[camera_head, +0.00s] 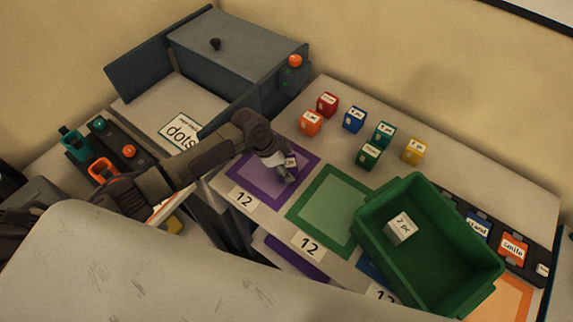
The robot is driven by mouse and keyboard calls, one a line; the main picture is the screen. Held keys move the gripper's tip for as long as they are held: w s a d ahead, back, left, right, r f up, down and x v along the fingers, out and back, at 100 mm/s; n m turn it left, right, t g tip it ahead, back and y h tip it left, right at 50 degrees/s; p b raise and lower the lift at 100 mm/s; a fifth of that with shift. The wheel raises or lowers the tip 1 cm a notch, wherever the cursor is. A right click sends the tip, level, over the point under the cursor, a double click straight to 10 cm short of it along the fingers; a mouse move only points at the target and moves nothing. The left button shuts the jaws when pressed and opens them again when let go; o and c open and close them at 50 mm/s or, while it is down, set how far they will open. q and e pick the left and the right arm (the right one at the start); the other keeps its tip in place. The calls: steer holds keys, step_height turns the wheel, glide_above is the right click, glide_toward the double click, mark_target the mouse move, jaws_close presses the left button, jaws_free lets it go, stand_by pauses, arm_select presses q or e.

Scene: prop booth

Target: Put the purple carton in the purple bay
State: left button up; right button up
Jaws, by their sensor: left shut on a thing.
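The purple carton (291,161) is small, with a pale label, and is partly hidden by my left gripper (287,172). My left gripper is shut on it, over the right part of the purple bay. The purple bay (246,186) is a purple-framed square marked 12 on the table. I cannot tell whether the carton touches the bay's surface. My right gripper is not in view.
A green bay (326,204) lies right of the purple one. A green crate (372,247) holding a white carton (401,228) stands further right. Several coloured cartons (354,120) stand behind. A grey box (232,62) stands at the back left.

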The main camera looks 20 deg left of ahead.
arm_select(q)
steer(key=shift+f, duration=0.25)
steer(key=o, duration=1.2)
steer(key=shift+o, duration=0.2)
steer(key=shift+r, duration=0.25)
steer(key=b+v, duration=0.1)
steer(key=v, duration=1.1)
steer(key=shift+f, duration=0.1)
